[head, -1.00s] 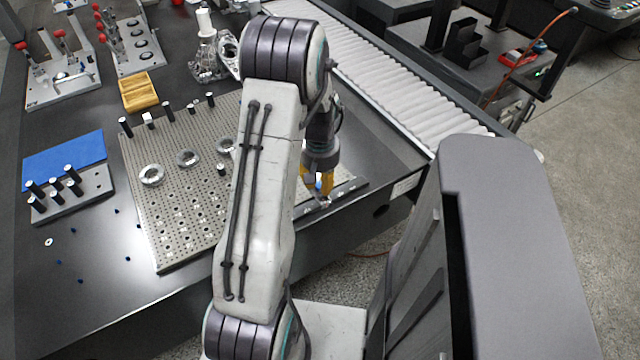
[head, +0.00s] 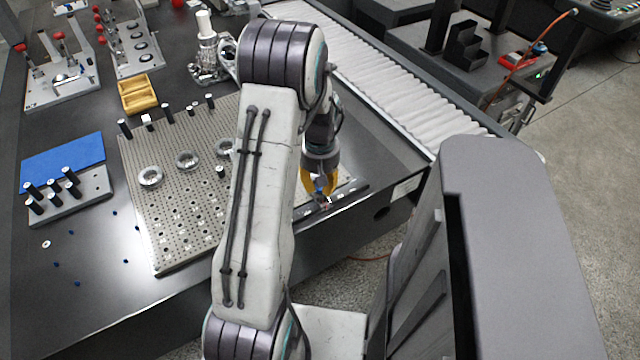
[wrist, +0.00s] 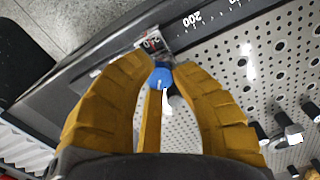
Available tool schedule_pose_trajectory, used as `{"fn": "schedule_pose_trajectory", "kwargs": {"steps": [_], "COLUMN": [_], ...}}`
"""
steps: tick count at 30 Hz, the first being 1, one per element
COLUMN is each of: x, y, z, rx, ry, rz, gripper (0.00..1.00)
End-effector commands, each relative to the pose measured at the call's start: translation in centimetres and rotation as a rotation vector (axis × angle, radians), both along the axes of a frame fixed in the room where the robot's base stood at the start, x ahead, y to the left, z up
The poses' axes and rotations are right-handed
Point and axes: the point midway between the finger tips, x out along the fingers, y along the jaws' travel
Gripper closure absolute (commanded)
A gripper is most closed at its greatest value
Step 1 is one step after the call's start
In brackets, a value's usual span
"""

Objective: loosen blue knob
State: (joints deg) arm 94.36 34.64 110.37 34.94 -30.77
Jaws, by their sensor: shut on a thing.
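The blue knob (wrist: 160,78) shows in the wrist view between the tips of my gripper's yellow fingers. It sits beside a small metal block with a red-marked display (wrist: 151,42), at the edge strip with the printed scale. My gripper (wrist: 158,66) is shut on the knob, its fingers bowed around it. In the head view my gripper (head: 322,196) points down at the front right edge of the perforated plate (head: 190,225). The knob there is mostly hidden by the fingers, and my arm covers part of the plate.
Metal rings (head: 149,176) and black posts (head: 125,127) stand on the plate. A blue pad (head: 62,158) and a rack of black pins (head: 70,195) lie to the left. A roller conveyor (head: 390,85) runs behind on the right. Small blue pieces are scattered at front left.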

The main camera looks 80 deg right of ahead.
Motion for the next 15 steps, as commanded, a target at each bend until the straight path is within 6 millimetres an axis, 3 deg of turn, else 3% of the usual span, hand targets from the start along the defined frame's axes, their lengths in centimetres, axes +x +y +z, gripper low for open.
{"fn": "schedule_pose_trajectory", "kwargs": {"steps": [2, 3, 11, 15], "x": [0.00, 0.00, 0.00, 0.00], "y": [0.17, 0.17, 0.08, 0.04], "z": [-0.17, -0.17, -0.08, -0.05], "rx": [0.006, 0.006, 0.002, 0.001], "ry": [0.000, 0.000, 0.000, 0.000], "rz": [-0.001, -0.001, -0.001, -0.001], "gripper": [1.00, 0.73, 0.51, 0.51]}}
